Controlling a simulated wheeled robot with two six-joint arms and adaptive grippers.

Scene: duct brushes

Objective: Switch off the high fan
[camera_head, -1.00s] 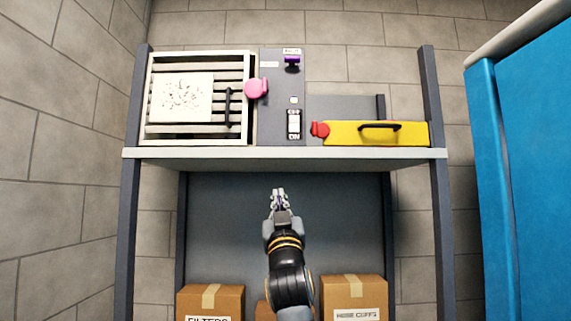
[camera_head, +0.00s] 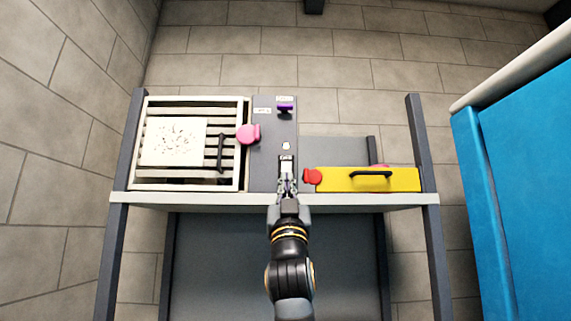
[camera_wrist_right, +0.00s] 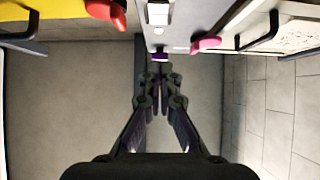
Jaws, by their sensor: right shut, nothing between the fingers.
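A grey panel (camera_head: 264,158) stands upright on the high shelf, between the slatted vent and the yellow box. It carries a white rocker switch (camera_head: 287,166), whose lower part my right gripper hides in the head view. A small pale light (camera_head: 286,145) sits above the switch, and a purple knob (camera_head: 285,107) is near the panel top. The switch (camera_wrist_right: 158,14) also shows at the top of the wrist view. My right gripper (camera_head: 287,186) is shut and empty, its tips in front of the switch's lower part; I cannot tell if they touch. My left gripper is out of view.
The slatted vent (camera_head: 234,118) with a pink knob (camera_head: 248,134) is left of the panel. A yellow box (camera_head: 340,181) with a red knob (camera_head: 312,177) is close on the right. The shelf edge (camera_head: 380,200) runs below. A blue cabinet (camera_head: 530,200) stands far right.

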